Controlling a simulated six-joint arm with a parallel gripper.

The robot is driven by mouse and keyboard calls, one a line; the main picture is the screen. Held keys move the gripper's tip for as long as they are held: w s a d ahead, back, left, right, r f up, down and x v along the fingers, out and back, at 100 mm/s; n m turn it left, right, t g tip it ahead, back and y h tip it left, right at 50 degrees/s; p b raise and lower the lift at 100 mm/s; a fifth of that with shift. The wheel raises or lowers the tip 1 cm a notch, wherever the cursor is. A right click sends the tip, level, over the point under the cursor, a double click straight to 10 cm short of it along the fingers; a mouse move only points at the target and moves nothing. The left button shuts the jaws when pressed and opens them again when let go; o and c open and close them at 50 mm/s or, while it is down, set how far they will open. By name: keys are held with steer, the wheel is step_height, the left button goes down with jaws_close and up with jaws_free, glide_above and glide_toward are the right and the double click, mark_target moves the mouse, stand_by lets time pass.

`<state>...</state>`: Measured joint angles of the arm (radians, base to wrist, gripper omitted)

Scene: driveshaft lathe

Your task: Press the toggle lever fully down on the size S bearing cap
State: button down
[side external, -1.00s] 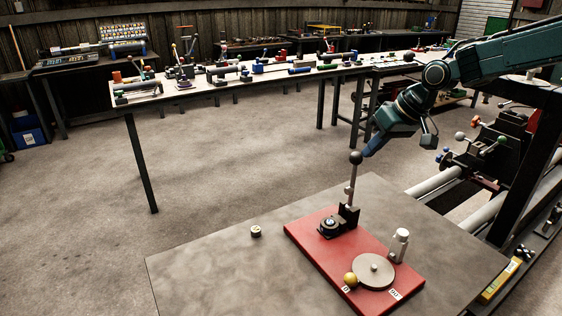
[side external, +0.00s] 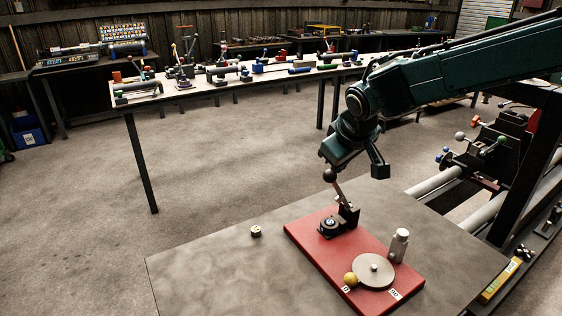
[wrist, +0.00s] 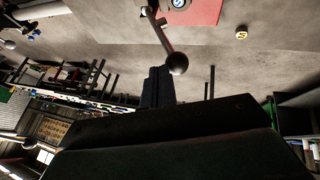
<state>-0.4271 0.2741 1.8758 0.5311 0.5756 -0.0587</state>
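The size S bearing cap (side external: 331,225) sits on a red base plate (side external: 308,248); its S mark shows at the top of the wrist view (wrist: 178,3). Its toggle lever (side external: 338,190) has a dark ball knob (side external: 330,175) and leans up to the left from a black bracket (side external: 348,211). The knob also shows in the wrist view (wrist: 178,63), beside the fingertips. My gripper (wrist: 157,72) has its fingers together, with nothing seen between them. In the side view its tip is close to the knob; I cannot tell whether they touch.
A grey disc (side external: 373,271), a yellow ball (side external: 350,279) and a pale cylinder (side external: 400,240) stand on the plate's front right. A small round cap (side external: 255,231) lies alone on the grey table (side external: 215,270). The table's left part is otherwise clear.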

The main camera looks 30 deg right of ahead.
steer(key=a, duration=0.1)
steer(key=a+f+h, duration=0.1)
steer(key=a, duration=0.1)
steer(key=shift+f+h, duration=0.3)
steer(key=shift+h, duration=0.1)
steer(key=shift+a+f, duration=0.5)
steer(key=shift+a, duration=0.25)
steer(key=shift+s+d+r, duration=0.1)
steer(key=shift+d+r, duration=0.15)
steer(key=shift+r, duration=0.2)
glide_toward(329, 176)
steer(key=v, duration=0.4)
steer(key=shift+d+r, duration=0.1)
steer(key=shift+r, duration=0.05)
steer(key=shift+d, duration=0.1)
